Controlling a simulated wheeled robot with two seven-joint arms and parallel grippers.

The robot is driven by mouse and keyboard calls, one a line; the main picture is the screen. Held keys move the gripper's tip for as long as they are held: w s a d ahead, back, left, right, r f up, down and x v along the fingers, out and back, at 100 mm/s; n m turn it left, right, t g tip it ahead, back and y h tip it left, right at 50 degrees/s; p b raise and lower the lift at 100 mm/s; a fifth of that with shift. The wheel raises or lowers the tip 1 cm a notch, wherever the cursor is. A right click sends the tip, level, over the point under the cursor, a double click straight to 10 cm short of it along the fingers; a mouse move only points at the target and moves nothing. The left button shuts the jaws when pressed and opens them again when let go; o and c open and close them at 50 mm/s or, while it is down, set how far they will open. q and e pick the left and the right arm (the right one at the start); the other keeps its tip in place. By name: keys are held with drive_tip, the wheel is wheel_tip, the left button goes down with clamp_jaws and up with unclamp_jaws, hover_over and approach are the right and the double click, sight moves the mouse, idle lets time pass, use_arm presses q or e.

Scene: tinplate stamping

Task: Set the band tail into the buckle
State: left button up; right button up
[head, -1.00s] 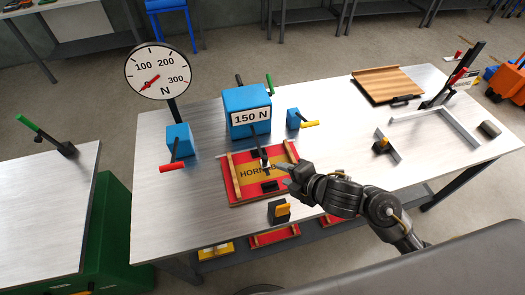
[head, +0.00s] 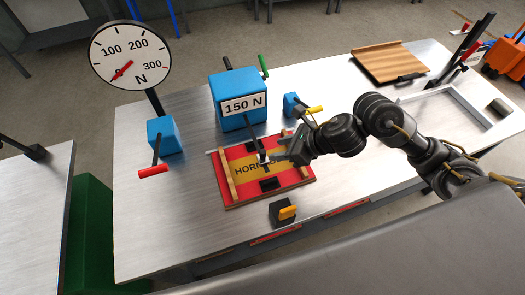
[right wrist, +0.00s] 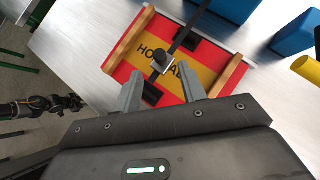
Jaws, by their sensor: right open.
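A red plate with a yellow panel and wooden side strips (head: 228,181) lies on the metal bench. A dark band (head: 254,136) slants down from the blue 150 N block (head: 228,88) to a small dark-and-silver piece (head: 263,157) over the plate's middle; both also show in the right wrist view, the band (right wrist: 186,34) ending at a dark knob (right wrist: 161,61). I cannot tell buckle from band tail. My right gripper (head: 280,157) is open at the plate's right side, its fingers (right wrist: 160,80) apart below the knob. What looks like my left arm (right wrist: 45,106) shows at the wrist view's left.
A round gauge (head: 131,56) on a post and a blue block with a red handle (head: 155,170) stand left. A small blue block with a yellow handle (head: 293,105) stands behind my right gripper. A black block with a yellow lever (head: 283,212) sits in front. A wooden board (head: 388,61) lies far right.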

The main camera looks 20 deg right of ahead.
sight(264, 153)
drive_tip(key=x, duration=0.7)
drive_tip(key=shift+a, duration=0.1)
drive_tip(key=shift+w+a+f, duration=0.2)
drive_tip(key=shift+f, duration=0.25)
use_arm(q)
drive_tip(key=shift+w+f, duration=0.15)
drive_tip(key=shift+w, duration=0.8)
use_arm(e)
clamp_jaws()
